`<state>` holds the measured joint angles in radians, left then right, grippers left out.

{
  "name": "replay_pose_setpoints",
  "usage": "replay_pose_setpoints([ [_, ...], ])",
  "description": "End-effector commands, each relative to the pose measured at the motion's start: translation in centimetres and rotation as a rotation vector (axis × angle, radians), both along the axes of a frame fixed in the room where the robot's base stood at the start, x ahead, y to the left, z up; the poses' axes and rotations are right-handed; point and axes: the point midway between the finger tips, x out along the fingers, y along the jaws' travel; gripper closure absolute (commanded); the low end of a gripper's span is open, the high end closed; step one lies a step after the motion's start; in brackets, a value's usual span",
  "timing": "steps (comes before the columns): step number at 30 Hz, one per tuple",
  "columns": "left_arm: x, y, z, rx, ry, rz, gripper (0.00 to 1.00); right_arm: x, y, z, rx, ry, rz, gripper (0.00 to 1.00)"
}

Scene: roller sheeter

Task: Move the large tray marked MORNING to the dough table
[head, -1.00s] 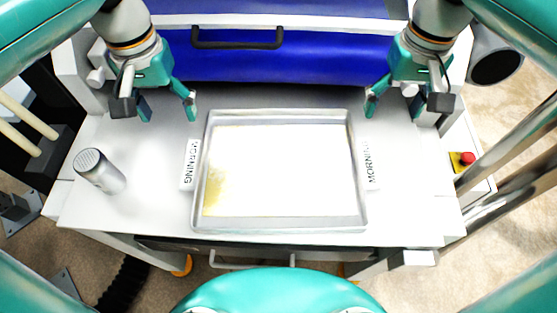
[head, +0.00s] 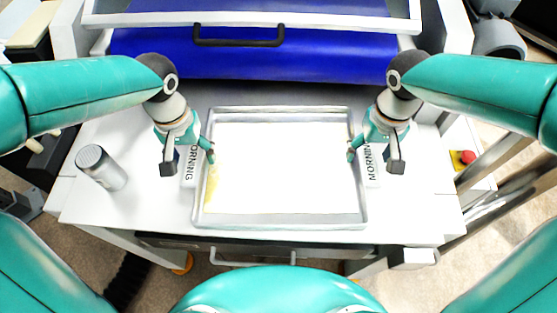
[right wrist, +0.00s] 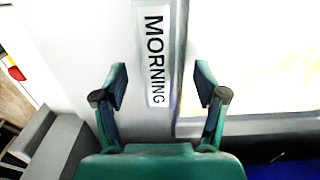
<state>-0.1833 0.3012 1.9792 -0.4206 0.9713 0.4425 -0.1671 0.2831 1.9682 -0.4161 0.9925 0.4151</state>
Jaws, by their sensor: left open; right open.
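The large MORNING tray (head: 280,221) lies flat on the white machine table, a shallow metal tray with a pale bottom and a yellowish patch at its left. White MORNING labels stand at its left side (head: 189,172) and right side (head: 370,166). My left gripper (head: 189,160) is open over the tray's left edge, partly covering the left label. My right gripper (head: 373,158) is open over the right edge. In the right wrist view, the fingers of my right gripper (right wrist: 160,88) stand on either side of the right label (right wrist: 157,56), with nothing held.
A silver shaker with a perforated top (head: 101,167) stands on the table left of the tray. The blue machine cover with a black handle (head: 238,42) is behind the tray. A red button on a yellow base (head: 464,158) is at the right. The dough table cannot be made out.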

Motion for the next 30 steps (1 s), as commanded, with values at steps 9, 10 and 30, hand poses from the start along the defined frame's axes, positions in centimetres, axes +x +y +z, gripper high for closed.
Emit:
replay_pose_setpoints([
  [9, 0.00, -0.01, -1.04, 0.000, -0.001, -0.001, 0.28, -0.03, -0.04, -1.02, 0.001, 0.000, -0.001, 0.28],
  [10, 0.00, -0.01, -1.04, 0.000, -0.001, -0.001, 0.28, -0.03, -0.04, -1.02, 0.001, 0.000, -0.001, 0.28],
  [30, 0.01, -0.01, -0.97, 0.000, -0.001, -0.001, 1.00, -0.02, -0.03, -0.97, 0.000, 0.000, 0.000, 1.00],
])
